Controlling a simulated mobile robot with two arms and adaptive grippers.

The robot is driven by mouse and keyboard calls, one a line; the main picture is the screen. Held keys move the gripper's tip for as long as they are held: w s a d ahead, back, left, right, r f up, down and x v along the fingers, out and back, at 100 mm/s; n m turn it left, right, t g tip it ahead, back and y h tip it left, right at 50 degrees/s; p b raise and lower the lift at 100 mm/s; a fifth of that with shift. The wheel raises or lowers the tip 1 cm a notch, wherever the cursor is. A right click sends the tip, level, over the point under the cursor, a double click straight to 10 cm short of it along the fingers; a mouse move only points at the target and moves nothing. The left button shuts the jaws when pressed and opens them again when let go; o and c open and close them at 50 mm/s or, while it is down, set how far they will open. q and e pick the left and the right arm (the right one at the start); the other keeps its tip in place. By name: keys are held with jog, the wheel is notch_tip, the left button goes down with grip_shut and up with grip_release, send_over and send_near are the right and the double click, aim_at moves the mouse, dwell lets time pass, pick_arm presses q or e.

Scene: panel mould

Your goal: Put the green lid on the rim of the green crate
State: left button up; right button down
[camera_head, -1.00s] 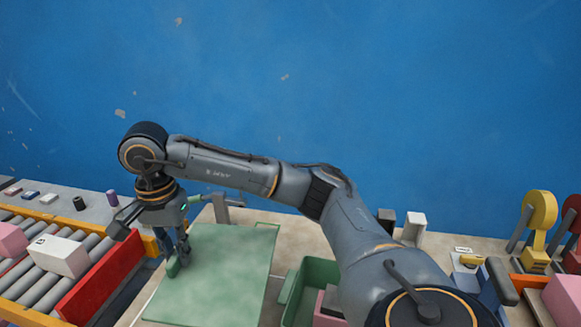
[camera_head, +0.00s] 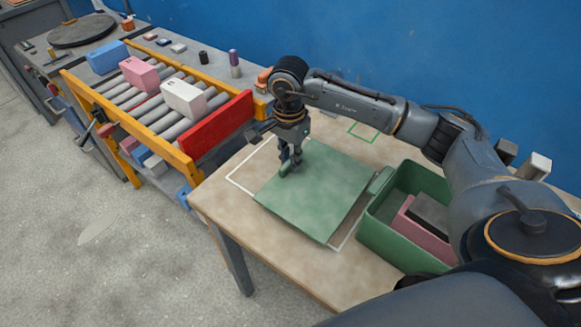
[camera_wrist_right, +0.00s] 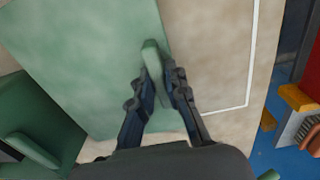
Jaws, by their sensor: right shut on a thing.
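The green lid (camera_head: 325,193) is a flat square plate left of the green crate (camera_head: 397,243), over a white outline on the table. My right gripper (camera_head: 290,166) is shut on a small green grip at the lid's left edge. The right wrist view shows the grip (camera_wrist_right: 153,62) between the two fingers and the lid (camera_wrist_right: 85,50) spreading to the left. I cannot tell whether the lid is raised off the table. The crate is open and holds a pink block (camera_head: 415,228) and a dark grey block (camera_head: 431,213). My right arm hides its right side. My left gripper is not in view.
A roller conveyor (camera_head: 165,112) with a yellow frame and red end board (camera_head: 217,132) stands left of the table (camera_head: 225,208). Grey and white blocks (camera_head: 533,166) stand at the back right. A green outline (camera_head: 364,131) marks clear table behind the lid.

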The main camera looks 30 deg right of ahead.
jog(key=shift+f, duration=1.95)
jog(key=shift+f, duration=0.2)
jog(key=c, duration=1.3)
grip_release()
jog(key=shift+c, duration=0.2)
jog(key=shift+r, duration=0.1)
